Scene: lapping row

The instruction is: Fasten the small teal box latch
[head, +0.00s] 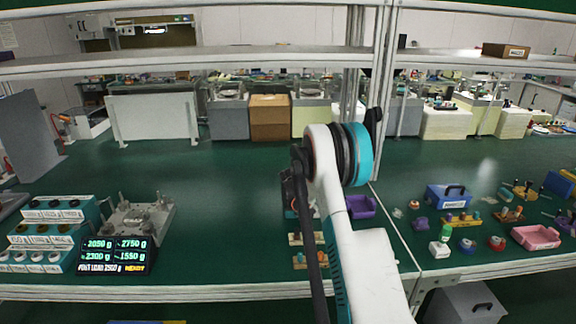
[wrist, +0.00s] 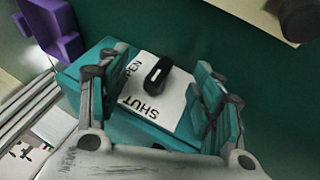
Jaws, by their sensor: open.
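In the wrist view a small teal box (wrist: 75,78) lies below my gripper (wrist: 158,72), with a white plate (wrist: 178,104) on its top marked OPEN and SHUT. A black elongated latch knob (wrist: 160,69) with a white mark sits on the plate. The knob lies tilted, and I cannot tell for sure which word its mark points to. My gripper is open, with one finger on each side of the knob and apart from it. In the head view my arm hides the box and most of my gripper.
A purple tray (head: 361,207) stands just right of my arm; a purple object (wrist: 62,35) also shows in the wrist view. A scale display (head: 117,255) and cup racks (head: 45,235) stand at left. A blue toolbox (head: 447,197) and small parts stand at right.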

